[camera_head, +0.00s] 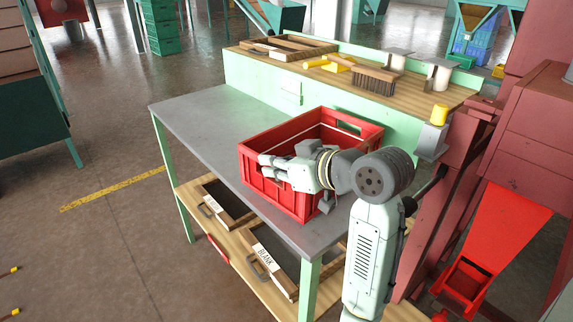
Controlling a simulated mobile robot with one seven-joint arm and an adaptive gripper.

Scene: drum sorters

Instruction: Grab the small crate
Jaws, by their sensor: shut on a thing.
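The small red crate (350,140) stands upright on the grey tabletop, near its right front part. It has handle slots in its walls and its inside looks empty where I can see it. My gripper (266,165) reaches over the crate from the right and is shut on the crate's near wall. My arm and wrist hide part of the crate's near right side and inside. I cannot tell whether the crate's base touches the table all round.
The grey table (195,115) is clear to the left of the crate. Behind it a raised wooden shelf (320,76) holds a brush (374,80), a yellow-handled tool (328,65) and wooden frames. Wooden trays (226,203) lie on the lower shelf. Red machinery (530,140) stands at right.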

